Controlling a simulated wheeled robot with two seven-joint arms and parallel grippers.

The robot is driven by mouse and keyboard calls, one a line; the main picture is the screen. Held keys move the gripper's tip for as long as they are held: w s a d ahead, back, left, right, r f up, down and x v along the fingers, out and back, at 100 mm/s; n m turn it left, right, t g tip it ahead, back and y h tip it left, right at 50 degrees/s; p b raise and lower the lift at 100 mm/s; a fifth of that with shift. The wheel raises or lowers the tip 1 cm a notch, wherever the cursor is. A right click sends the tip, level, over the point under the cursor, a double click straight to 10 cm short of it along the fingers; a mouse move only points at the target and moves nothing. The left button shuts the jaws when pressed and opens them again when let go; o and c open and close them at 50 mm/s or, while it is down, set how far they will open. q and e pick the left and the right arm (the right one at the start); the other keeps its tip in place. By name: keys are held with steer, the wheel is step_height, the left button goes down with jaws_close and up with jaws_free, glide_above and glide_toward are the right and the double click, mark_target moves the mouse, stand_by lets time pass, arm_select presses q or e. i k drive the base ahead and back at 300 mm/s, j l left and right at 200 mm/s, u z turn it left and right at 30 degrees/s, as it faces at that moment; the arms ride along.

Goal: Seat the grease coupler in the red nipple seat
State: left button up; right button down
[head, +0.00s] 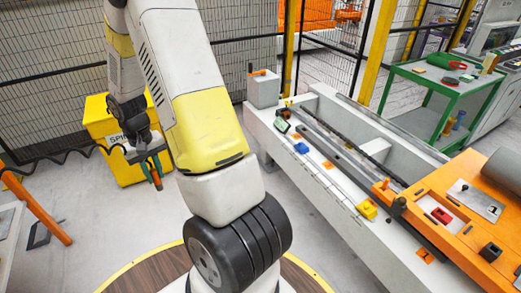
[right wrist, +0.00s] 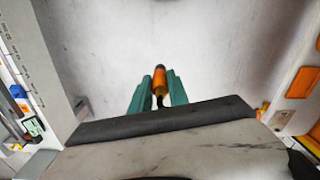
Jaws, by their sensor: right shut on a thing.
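My right gripper (head: 154,176) hangs in front of the yellow bin, well to the left of the long white bench. Its green fingers (right wrist: 158,92) are shut on an orange-brown cylinder, which looks like the grease coupler (right wrist: 160,80); its tip points away from the palm in the right wrist view. A small red part, perhaps the red nipple seat (head: 441,215), lies on the orange plate (head: 465,240) at the right of the head view, far from the gripper. My left gripper is not in view.
The white bench (head: 330,190) carries rails, a blue block (head: 301,148) and a yellow block (head: 367,209). A yellow bin (head: 105,120) stands behind the gripper, with an orange bar (head: 38,208) at left. A green cart (head: 440,85) stands behind the bench. Open floor lies between.

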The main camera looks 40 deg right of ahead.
mark_target(442, 217)
steer(key=l+z, duration=0.15)
steer(key=z, duration=0.3)
steer(key=k+l+z, duration=0.1)
steer(key=z, duration=0.35)
steer(key=l+z, duration=0.3)
steer(key=z, duration=0.15)
steer(key=l+z, duration=0.15)
steer(key=z, duration=0.35)
steer(key=i+l+z, duration=0.15)
steer(key=l, duration=0.25)
steer(key=i+l+z, duration=0.15)
steer(key=l, duration=0.2)
steer(key=i+l+z, duration=0.15)
steer(key=l, duration=0.2)
steer(key=i, duration=0.05)
